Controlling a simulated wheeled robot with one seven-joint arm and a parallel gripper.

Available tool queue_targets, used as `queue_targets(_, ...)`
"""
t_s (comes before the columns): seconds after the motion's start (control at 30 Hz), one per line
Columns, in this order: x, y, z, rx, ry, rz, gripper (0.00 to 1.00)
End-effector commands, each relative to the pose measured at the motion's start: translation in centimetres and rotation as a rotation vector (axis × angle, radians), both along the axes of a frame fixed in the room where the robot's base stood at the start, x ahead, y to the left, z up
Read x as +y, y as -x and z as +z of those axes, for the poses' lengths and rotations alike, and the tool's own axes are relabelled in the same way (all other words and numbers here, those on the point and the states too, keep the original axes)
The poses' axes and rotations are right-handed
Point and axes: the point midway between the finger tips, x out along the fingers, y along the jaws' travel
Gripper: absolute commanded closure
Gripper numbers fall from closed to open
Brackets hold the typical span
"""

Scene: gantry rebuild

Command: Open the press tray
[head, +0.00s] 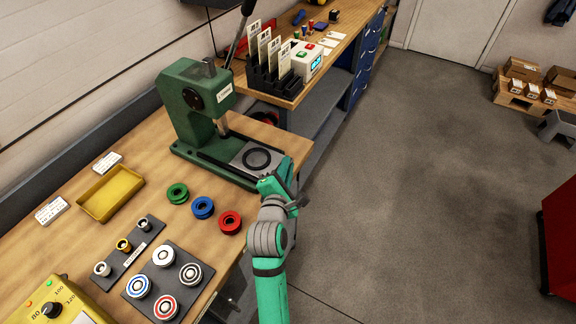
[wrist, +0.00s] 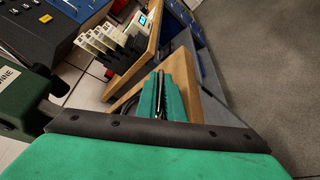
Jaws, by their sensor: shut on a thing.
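The green press (head: 195,100) stands on the wooden bench; its body also shows at the left of the wrist view (wrist: 22,108). The press tray (head: 240,158), a grey plate with a black ring on it, lies on the dark rails of the press base, out to the right of the ram (head: 222,127). My gripper (head: 278,184) is at the tray's outer right end, shut on its handle, which my fingers mostly hide. In the wrist view my green fingers (wrist: 160,98) are close together with a thin grey bar between them.
Green, blue and red rings (head: 230,222) lie on the bench left of my arm. A yellow bin (head: 110,194) and a plate of ringed parts (head: 185,299) are further left. A second bench (head: 330,62) stands behind. The floor to the right is open.

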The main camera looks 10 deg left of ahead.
Motion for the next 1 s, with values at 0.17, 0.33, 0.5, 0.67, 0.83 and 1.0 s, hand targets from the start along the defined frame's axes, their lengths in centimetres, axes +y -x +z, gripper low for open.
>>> queue_targets(0.17,-0.1,0.0,-0.1,0.001,0.0,-0.002,0.85)
queue_targets(0.33,-0.1,0.0,0.0,0.0,0.0,-0.001,0.85)
queue_targets(0.5,0.0,0.6,0.1,0.0,0.0,-0.001,0.85)
queue_targets(0.67,0.1,2.9,0.6,0.0,-0.001,0.0,0.85)
queue_targets(0.83,0.3,6.2,1.3,0.0,0.0,-0.001,0.85)
queue_targets(1.0,0.5,8.7,1.8,0.002,0.001,-0.001,0.85)
